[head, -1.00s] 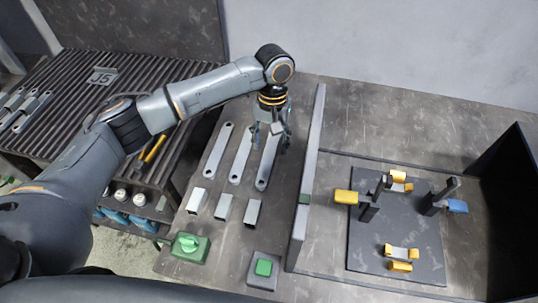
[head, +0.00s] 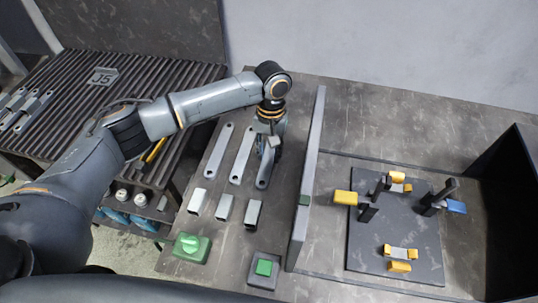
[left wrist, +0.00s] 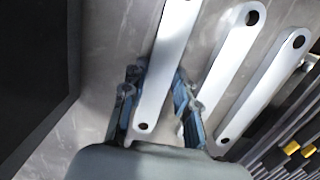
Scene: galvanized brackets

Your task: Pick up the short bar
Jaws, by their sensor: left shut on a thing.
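Three flat grey bars with a hole at each end lie side by side on the table: a left bar (head: 219,150), a middle bar (head: 242,155) and a right bar (head: 263,178). They look alike, and I cannot tell for sure which is the short one. My left gripper (head: 271,153) points down over the right bar and hides its far part. In the left wrist view the fingers are shut on this right bar (left wrist: 165,70), one on each side. I cannot tell whether it is clear of the table. My right gripper is not in view.
Several short square tubes (head: 224,207) stand in front of the bars. A green-topped box (head: 190,247) and a green button (head: 264,267) are nearer. A grey upright divider (head: 307,180) stands close on the right, before a dark fixture plate (head: 370,255) with yellow and blue clamps.

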